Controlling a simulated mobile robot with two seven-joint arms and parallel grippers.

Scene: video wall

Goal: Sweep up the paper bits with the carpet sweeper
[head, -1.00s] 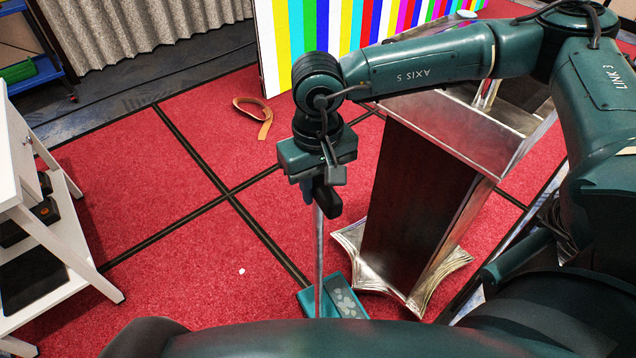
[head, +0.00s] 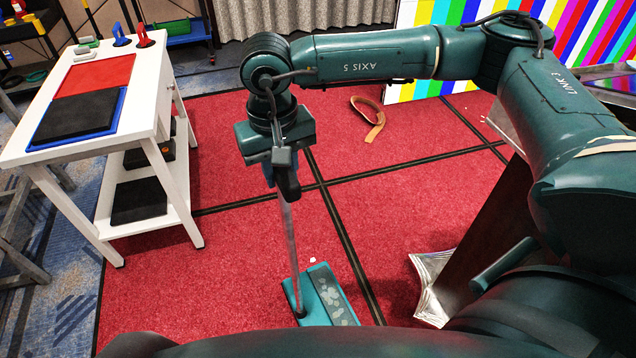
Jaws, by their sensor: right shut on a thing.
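My right gripper (head: 284,180) is shut on the black grip of the carpet sweeper's handle. The handle slants down to the teal sweeper head (head: 324,298), which rests on the red carpet and has pale spots on top. A small white paper bit (head: 313,260) lies on the carpet just beyond the far edge of the sweeper head. Tiny white specks (head: 484,118) show farther back on the right, near the video wall. My left gripper is not in view; my own body covers the bottom edge.
A white trolley (head: 160,95) with mats and small tools stands at left. A lectern (head: 490,240) with a silver star-shaped base stands at right, partly behind my arm. A curled tan strap (head: 372,118) lies on the carpet. The striped video wall (head: 420,35) is behind. Carpet between trolley and sweeper is clear.

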